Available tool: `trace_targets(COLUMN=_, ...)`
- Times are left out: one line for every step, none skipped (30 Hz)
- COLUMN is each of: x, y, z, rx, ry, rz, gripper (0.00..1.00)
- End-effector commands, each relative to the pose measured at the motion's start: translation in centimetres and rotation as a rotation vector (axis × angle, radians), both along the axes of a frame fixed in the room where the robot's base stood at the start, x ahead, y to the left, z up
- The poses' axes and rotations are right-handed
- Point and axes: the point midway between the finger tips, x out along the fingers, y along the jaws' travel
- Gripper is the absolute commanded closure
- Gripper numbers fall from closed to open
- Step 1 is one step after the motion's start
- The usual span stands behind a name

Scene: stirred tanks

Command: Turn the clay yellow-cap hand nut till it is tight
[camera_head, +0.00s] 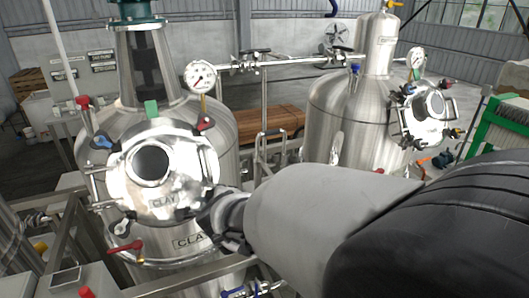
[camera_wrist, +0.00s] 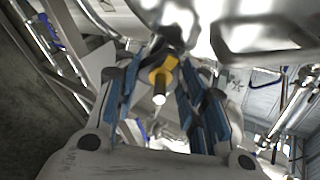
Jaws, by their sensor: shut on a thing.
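The clay tank's round steel manway lid (camera_head: 188,180) faces me at the left in the head view, with a "CLAY" label and a dark round window. The yellow-cap hand nut (camera_wrist: 163,70) shows in the wrist view between the blue-padded fingers, with a pale stud end pointing towards the camera. My gripper (camera_wrist: 162,80) is shut on this nut. In the head view my gripper (camera_head: 226,220) is at the lid's lower right edge, and the nut is hidden behind it and my arm.
Other hand nuts sit around the lid, with red (camera_head: 205,122), green (camera_head: 151,108) and blue (camera_head: 103,142) caps. A pressure gauge (camera_head: 201,77) stands above it. A second steel tank (camera_head: 335,115) is at the right. Pipes and frame rails run close beneath.

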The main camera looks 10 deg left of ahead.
Motion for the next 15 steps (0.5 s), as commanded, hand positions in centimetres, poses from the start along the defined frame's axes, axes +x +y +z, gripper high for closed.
trace_targets(x=0.01, y=-0.02, z=-0.01, rx=-0.001, ry=0.000, rz=-0.001, gripper=0.86)
trace_targets(x=0.01, y=-0.02, z=-0.01, rx=-0.001, ry=0.000, rz=0.000, gripper=0.86)
trace_targets(x=0.01, y=-0.02, z=-0.01, rx=-0.001, ry=0.000, rz=0.000, gripper=0.60)
trace_targets(x=0.01, y=-0.02, z=-0.01, rx=-0.001, ry=0.000, rz=0.000, gripper=0.58)
trace_targets(x=0.01, y=-0.02, z=-0.01, rx=-0.001, ry=0.000, rz=0.000, gripper=0.56)
trace_targets(x=0.01, y=-0.02, z=-0.01, rx=-0.001, ry=0.000, rz=0.001, gripper=0.54)
trace_targets(x=0.01, y=-0.02, z=-0.01, rx=-0.001, ry=0.000, rz=0.000, gripper=0.52)
trace_targets(x=0.01, y=-0.02, z=-0.01, rx=-0.001, ry=0.000, rz=0.000, gripper=0.50)
trace_targets(x=0.00, y=-0.01, z=0.00, rx=-0.001, ry=0.000, rz=0.001, gripper=0.47)
trace_targets(x=0.00, y=-0.02, z=-0.01, rx=-0.001, ry=0.000, rz=0.001, gripper=0.45)
trace_targets(x=0.00, y=-0.01, z=-0.01, rx=-0.001, ry=0.000, rz=0.001, gripper=0.43)
trace_targets(x=0.00, y=-0.01, z=-0.01, rx=-0.001, ry=0.000, rz=0.001, gripper=0.41)
trace_targets(x=0.00, y=-0.01, z=-0.01, rx=-0.001, ry=0.000, rz=0.001, gripper=0.41)
trace_targets(x=0.00, y=-0.01, z=-0.01, rx=-0.002, ry=-0.001, rz=0.001, gripper=0.41)
trace_targets(x=0.00, y=-0.01, z=-0.01, rx=-0.002, ry=-0.001, rz=0.001, gripper=0.41)
